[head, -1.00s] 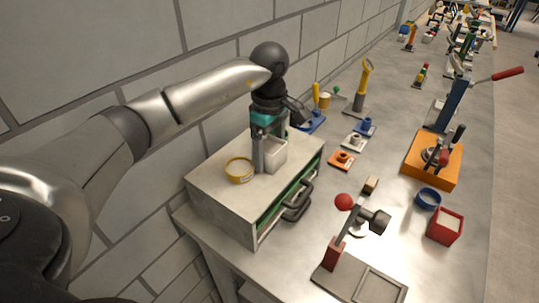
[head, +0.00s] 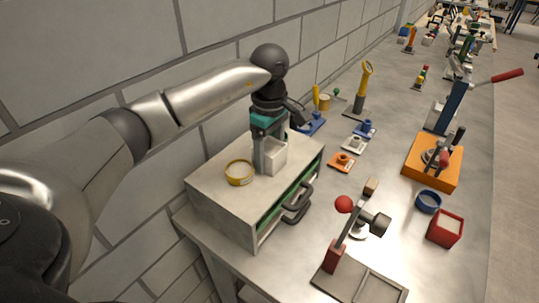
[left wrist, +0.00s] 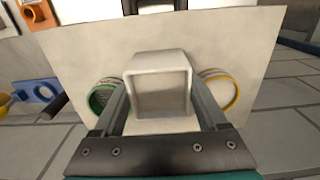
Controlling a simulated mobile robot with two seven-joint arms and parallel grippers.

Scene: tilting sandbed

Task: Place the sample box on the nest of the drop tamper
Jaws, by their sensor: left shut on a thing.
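The sample box appears to be the small white open-topped box (head: 274,159) on the grey cabinet top. My left gripper (head: 264,163) points down over the cabinet and is shut on this box. In the left wrist view the box (left wrist: 160,82) sits between the two fingers (left wrist: 165,110). I cannot tell whether it touches the cabinet top. The drop tamper has a red ball knob (head: 344,204), a dark weight and a grey base at the front of the bench. Its nest looks like the square frame (head: 376,286) on that base and is empty. My right gripper is out of view.
A yellow ring (head: 239,172) lies beside the box on the cabinet (head: 220,208); a green ring (left wrist: 103,94) shows on its other side. Dark handles stick out in front of the cabinet. A red box (head: 445,228), blue ring (head: 428,200) and orange-based press (head: 432,162) stand to the right.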

